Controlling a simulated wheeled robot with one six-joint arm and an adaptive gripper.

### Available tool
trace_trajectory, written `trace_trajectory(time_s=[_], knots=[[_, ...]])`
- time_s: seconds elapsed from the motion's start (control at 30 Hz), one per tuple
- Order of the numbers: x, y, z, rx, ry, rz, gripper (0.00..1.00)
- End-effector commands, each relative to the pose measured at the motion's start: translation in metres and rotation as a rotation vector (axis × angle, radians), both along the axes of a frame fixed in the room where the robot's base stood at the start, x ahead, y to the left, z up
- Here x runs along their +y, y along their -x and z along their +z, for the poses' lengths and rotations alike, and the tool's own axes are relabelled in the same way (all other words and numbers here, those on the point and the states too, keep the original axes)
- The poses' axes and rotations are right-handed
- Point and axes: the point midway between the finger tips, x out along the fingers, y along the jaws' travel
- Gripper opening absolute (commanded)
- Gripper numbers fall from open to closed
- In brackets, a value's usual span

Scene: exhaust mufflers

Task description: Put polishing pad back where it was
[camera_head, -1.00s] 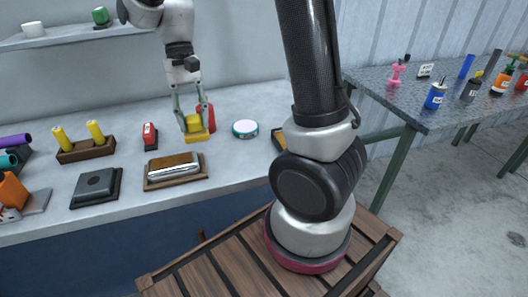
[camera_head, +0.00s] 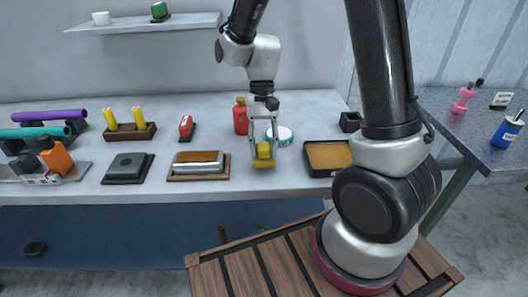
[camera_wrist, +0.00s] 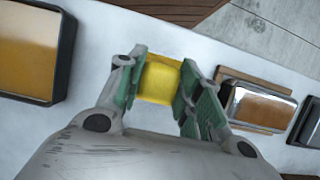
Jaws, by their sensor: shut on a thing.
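The polishing pad appears to be the yellow block (camera_head: 264,151), held between the fingers of my gripper (camera_head: 264,146). My gripper is shut on it near the front edge of the bench, between the metal muffler and the black tray. In the wrist view the yellow block (camera_wrist: 160,80) sits between the green-lined fingers of my gripper (camera_wrist: 158,85), with the pale bench around it. I cannot tell whether the block touches the bench.
A black tray (camera_head: 328,171) with an orange-brown surface lies right of my gripper. A metal muffler (camera_head: 197,160) on a wooden base lies left. A red bottle (camera_head: 241,117) and a round tin (camera_head: 287,133) stand behind. The bench (camera_head: 105,200) ends just in front.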

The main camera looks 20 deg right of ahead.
Motion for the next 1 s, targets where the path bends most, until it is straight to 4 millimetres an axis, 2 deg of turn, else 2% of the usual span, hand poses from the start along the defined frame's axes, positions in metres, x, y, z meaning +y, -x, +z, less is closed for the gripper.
trace_trajectory(time_s=[0.03,0.13,0.47,0.5,0.6,0.87,1.0], knots=[[0.000,0.000,-0.009,0.004,0.001,0.000,0.13],[0.000,0.000,-0.020,0.002,0.001,0.001,0.13],[0.000,0.000,-0.023,0.001,0.001,0.000,0.13],[0.000,0.000,-0.023,0.001,0.001,0.000,0.41],[0.000,0.000,-0.022,0.000,0.001,0.000,0.57],[0.000,0.000,-0.022,0.000,0.001,0.000,0.57],[0.000,-0.002,-0.016,-0.002,-0.001,0.001,0.57]])
